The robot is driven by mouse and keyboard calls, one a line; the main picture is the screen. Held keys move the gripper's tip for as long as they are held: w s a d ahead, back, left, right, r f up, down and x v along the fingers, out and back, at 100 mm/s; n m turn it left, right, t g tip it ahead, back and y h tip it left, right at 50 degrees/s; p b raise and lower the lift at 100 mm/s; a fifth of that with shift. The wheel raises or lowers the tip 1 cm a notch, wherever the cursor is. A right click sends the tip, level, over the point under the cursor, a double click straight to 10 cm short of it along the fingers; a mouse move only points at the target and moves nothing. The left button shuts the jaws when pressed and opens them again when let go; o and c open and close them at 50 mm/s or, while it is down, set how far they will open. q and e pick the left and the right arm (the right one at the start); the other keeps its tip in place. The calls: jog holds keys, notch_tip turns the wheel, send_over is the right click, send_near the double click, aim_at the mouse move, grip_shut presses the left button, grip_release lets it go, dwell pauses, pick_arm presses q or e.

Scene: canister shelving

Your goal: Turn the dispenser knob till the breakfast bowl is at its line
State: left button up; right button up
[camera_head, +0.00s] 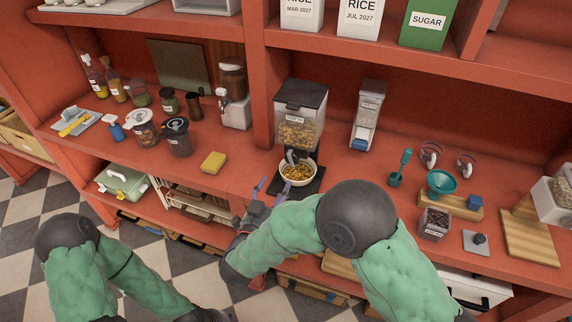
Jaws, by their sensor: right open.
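The dispenser (300,103) stands on the red counter, a clear bin with a dark lid, holding golden cereal. Its grey knob (291,157) is low on its front, just above the bowl. The breakfast bowl (285,177) is pale and holds golden cereal; it stands on a dark base under the outlet. Its line cannot be made out. My right gripper (272,188) is open, with its two fingers left of and in front of the bowl, apart from the knob. My left arm is at the lower left, its gripper outside the picture.
A second, narrow dispenser (367,115) stands to the right. A yellow sponge (213,162) lies to the left, with jars (177,138) beyond it. A teal scoop (400,167) and funnel (441,183) are at the right. The counter between sponge and bowl is mostly clear.

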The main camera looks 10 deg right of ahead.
aim_at(290, 161)
jog(key=shift+m, duration=0.6)
jog(key=b+x, duration=0.1)
jog(key=x, duration=1)
jog(key=shift+s, duration=0.1)
jog(key=c, duration=1.1)
